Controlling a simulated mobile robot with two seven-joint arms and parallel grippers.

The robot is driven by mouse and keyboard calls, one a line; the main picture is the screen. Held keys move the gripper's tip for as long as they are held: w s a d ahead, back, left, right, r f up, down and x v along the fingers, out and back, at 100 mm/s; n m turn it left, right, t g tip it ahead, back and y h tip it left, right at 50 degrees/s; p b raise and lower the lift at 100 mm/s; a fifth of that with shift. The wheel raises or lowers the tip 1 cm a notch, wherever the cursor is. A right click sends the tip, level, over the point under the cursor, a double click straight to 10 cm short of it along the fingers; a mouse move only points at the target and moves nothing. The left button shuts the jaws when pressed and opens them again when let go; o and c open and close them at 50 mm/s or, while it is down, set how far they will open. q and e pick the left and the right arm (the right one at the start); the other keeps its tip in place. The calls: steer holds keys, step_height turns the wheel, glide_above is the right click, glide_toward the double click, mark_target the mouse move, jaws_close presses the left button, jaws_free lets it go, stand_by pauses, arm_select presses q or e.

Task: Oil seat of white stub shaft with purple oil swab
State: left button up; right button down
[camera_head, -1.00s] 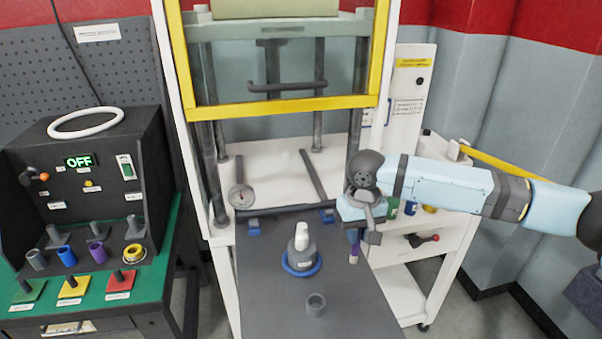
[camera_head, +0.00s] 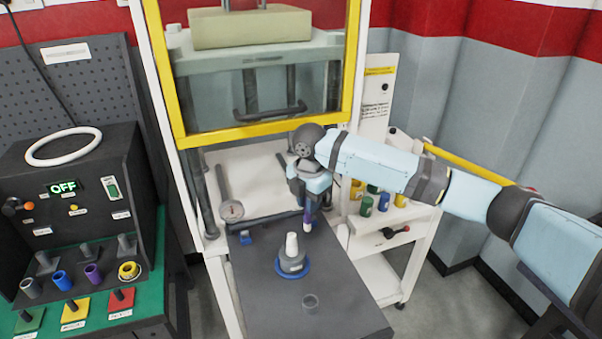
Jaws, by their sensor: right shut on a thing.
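The white stub shaft (camera_head: 291,243) stands upright on a grey base with a blue ring (camera_head: 293,271) around its foot, on the dark bench top. My right gripper (camera_head: 308,202) is shut on the purple oil swab (camera_head: 307,214), which hangs pale tip down. The swab is a little above and to the right of the shaft in the picture, apart from it. The gripper partly hides the swab's upper part. My left gripper is not in view.
A yellow-framed press (camera_head: 255,135) rises behind. Several coloured canisters stand on the white cart (camera_head: 400,214) at right. A control box (camera_head: 75,200) marked OFF is at left.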

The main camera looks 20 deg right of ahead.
arm_select(q)
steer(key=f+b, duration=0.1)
steer(key=b, duration=0.1)
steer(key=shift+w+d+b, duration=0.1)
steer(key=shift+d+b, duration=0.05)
steer(key=shift+b, duration=0.25)
arm_select(e)
steer(key=f+n, duration=0.1)
steer(key=n, duration=0.2)
steer(key=w+a+f+n, duration=0.1)
steer(key=f+n, duration=0.1)
steer(key=n, duration=0.1)
steer(key=f+n, duration=0.2)
steer(key=n, duration=0.2)
steer(key=shift+w+a, duration=0.15)
steer(key=shift+w, duration=0.25)
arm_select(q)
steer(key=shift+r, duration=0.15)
arm_select(e)
steer(key=shift+s+f, duration=0.1)
arm_select(q)
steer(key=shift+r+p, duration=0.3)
steer(key=shift+p, duration=0.25)
arm_select(e)
steer(key=shift+s+f, duration=0.15)
steer(key=shift+s, duration=0.05)
steer(key=shift+d, duration=0.2)
